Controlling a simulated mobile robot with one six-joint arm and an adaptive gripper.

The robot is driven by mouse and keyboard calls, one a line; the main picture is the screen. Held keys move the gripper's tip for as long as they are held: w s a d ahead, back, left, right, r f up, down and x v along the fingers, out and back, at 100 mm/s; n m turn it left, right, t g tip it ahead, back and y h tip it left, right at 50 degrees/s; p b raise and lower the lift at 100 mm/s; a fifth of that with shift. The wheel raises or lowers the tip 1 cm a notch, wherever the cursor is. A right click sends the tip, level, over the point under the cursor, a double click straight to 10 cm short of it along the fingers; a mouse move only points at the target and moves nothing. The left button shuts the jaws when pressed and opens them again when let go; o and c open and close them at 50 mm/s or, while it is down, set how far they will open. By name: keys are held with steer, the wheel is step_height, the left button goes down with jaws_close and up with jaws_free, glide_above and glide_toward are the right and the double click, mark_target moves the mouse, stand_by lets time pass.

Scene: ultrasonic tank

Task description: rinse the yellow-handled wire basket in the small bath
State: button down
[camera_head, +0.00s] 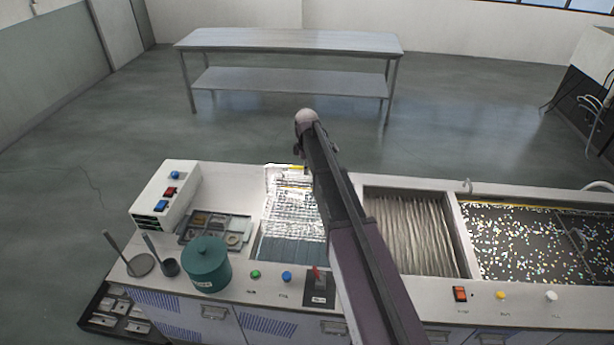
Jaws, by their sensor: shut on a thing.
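The wire basket (289,205) is a bright, pale mesh just left of my arm, with a strip of yellow handle (291,167) at its far edge. It overlaps the far part of the small bath (262,248), whose grey-blue striped near part shows below it. I cannot tell how deep the basket sits, or whether it is in the liquid or above it. My gripper (299,152) is at the far end of my arm, close to the yellow handle and shut on the basket. Its fingertips are mostly hidden by the arm.
A middle bath (415,235) and a wide speckled bath (520,245) lie to the right. A green pot (207,265), a parts tray (233,225) and a white control box (166,195) stand left. An empty metal table (290,40) stands behind, across clear floor.

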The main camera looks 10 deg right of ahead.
mark_target(307, 213)
steer(key=shift+f, duration=0.45)
steer(key=shift+f+b, duration=0.25)
steer(key=shift+b, duration=0.25)
steer(key=shift+f+b, duration=11.45)
